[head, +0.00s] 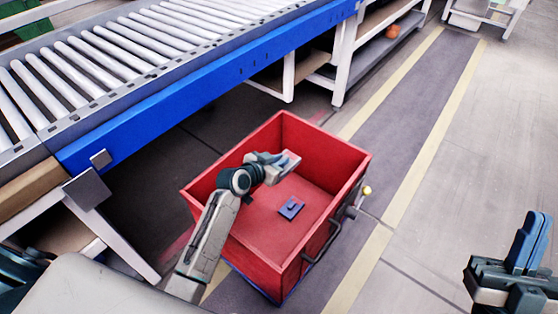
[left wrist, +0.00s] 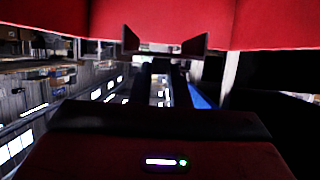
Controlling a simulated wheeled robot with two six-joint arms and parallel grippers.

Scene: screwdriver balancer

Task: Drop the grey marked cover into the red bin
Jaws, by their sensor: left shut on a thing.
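The red bin (head: 340,160) stands open on the floor in the middle of the head view. My left gripper (head: 280,166) is over its opening, shut on a small grey cover (head: 291,161). In the left wrist view the cover (left wrist: 165,47) shows as a dark grey piece with raised side flanges at the fingertips. Its marking cannot be made out. A small blue piece with a dark knob (head: 291,208) lies on the bin floor. My right gripper (head: 532,240) is at the right edge, its blue fingers together, with nothing seen between them.
A roller conveyor (head: 120,45) with a blue side rail (head: 200,88) runs behind and left of the bin. A shelf holding an orange ball (head: 393,31) stands farther back. The floor right of the bin, with yellow lines (head: 420,170), is clear.

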